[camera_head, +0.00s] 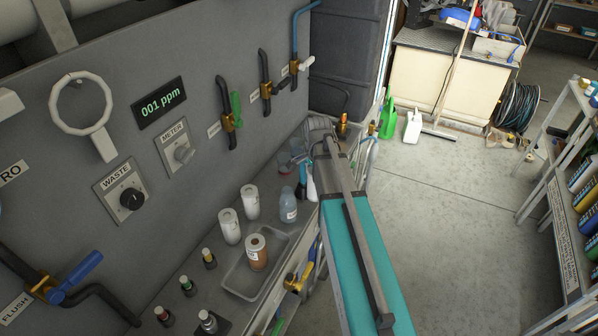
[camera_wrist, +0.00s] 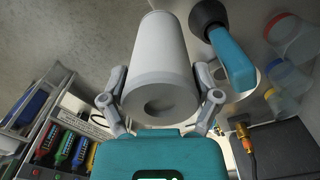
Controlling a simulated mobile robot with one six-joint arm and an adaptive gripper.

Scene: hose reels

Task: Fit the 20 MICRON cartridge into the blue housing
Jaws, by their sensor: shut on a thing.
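My gripper (camera_wrist: 162,103) is shut on a plain white-grey cylinder (camera_wrist: 160,55), with a finger on each side. A dark round hole shows in its near end. No label can be read on it. In the head view, my arm reaches over the bench's far end, and I cannot make out the fingers or the held cylinder clearly. Two white cartridges (camera_head: 229,226) (camera_head: 250,202) stand upright on the bench. A brown cartridge with a white top (camera_head: 256,253) stands in a shallow tray (camera_head: 237,283). I cannot pick out the blue housing with certainty in either view.
A pale blue bottle (camera_head: 288,206) stands near my arm. Small capped bottles (camera_head: 187,287) line the bench front. Pipes and valves (camera_head: 228,118) project from the grey wall. A teal-handled tool (camera_wrist: 232,58) and clear lidded jars (camera_wrist: 288,78) lie close beside the held cylinder.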

